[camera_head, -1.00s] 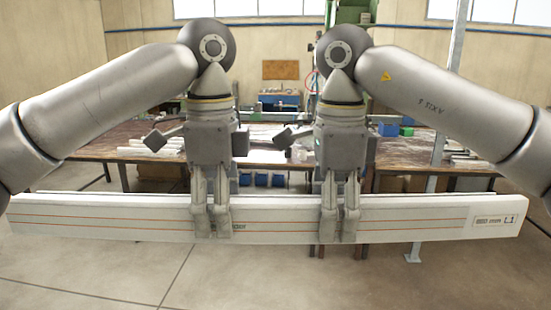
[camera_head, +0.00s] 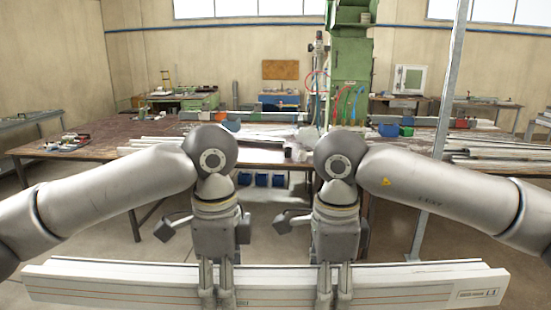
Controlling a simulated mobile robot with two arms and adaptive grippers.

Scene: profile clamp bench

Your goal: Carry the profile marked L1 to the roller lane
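The long white profile (camera_head: 120,284) with thin red lines lies level across the bottom of the head view. A label at its right end (camera_head: 478,294) reads L1. My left gripper (camera_head: 216,298) is shut on the profile left of its middle. My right gripper (camera_head: 334,298) is shut on it right of its middle. Both grippers point down, and the profile hangs in the air in front of me. The fingertips are near the lower picture edge. I cannot make out the roller lane for certain.
A brown work table (camera_head: 95,140) spans the middle distance, with profiles and tools on it. Blue bins (camera_head: 262,180) sit under it. A green machine (camera_head: 350,75) stands behind. A grey post (camera_head: 440,130) rises at the right. Open floor lies left of the table.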

